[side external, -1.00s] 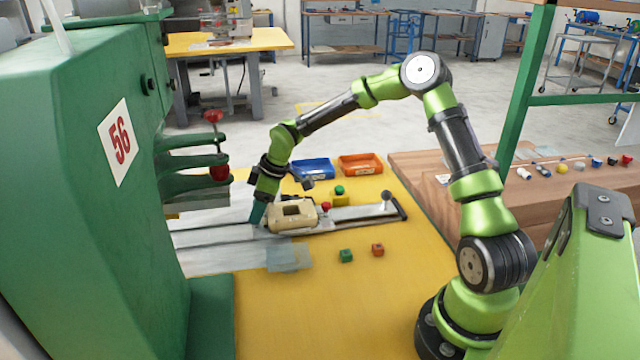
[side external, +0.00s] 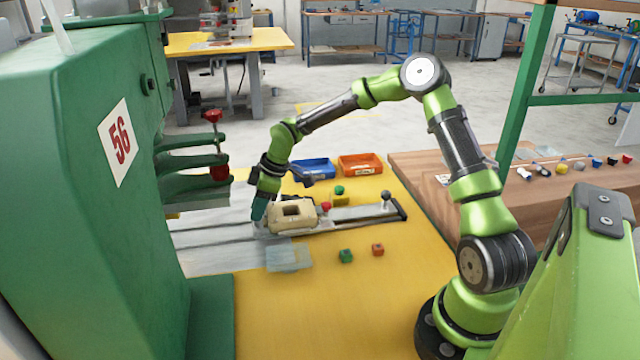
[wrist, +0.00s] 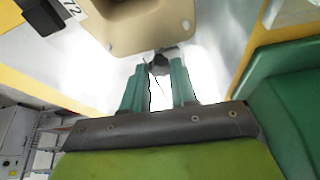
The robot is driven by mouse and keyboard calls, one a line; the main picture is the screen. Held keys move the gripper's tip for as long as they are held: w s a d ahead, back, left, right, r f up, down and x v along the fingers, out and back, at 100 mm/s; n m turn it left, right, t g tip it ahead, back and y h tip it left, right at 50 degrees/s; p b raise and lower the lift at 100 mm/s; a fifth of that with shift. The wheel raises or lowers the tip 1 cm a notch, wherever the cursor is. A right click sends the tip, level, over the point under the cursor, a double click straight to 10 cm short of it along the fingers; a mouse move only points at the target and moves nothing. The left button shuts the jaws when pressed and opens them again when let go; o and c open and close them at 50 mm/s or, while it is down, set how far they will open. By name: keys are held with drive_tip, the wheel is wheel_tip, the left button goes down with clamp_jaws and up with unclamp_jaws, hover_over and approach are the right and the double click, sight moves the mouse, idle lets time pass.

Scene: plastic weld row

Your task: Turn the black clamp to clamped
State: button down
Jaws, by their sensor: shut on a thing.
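The black clamp shows as a small dark knob (wrist: 159,61) at the fingertips in the wrist view, beside the beige block. My gripper (wrist: 157,74) has its two teal fingers around the knob, with a narrow gap between them. In the side view my gripper (side external: 259,212) points down at the left end of the beige block (side external: 307,214), and the clamp is hidden behind the fingers. The beige block also shows in the wrist view (wrist: 125,35). I cannot tell the clamp's angle.
The green press (side external: 70,230) stands close on the left. A red knob (side external: 326,206) and a dark ball handle (side external: 386,196) are right of the block. A green cube (side external: 346,256) and an orange cube (side external: 378,249) lie in front. Blue (side external: 314,168) and orange (side external: 360,165) bins stand behind.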

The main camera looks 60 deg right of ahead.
drive_tip(key=n, duration=0.2)
drive_tip(key=n+g+y, duration=0.1)
drive_tip(key=n, duration=0.1)
drive_tip(key=shift+w+d, duration=0.15)
drive_tip(key=shift+w+n+g, duration=0.15)
drive_tip(key=shift+n+g, duration=0.55)
drive_tip(key=shift+n, duration=1.2)
drive_tip(key=shift+d+y, duration=0.1)
drive_tip(key=shift+y, duration=0.2)
drive_tip(key=c, duration=0.9)
unclamp_jaws()
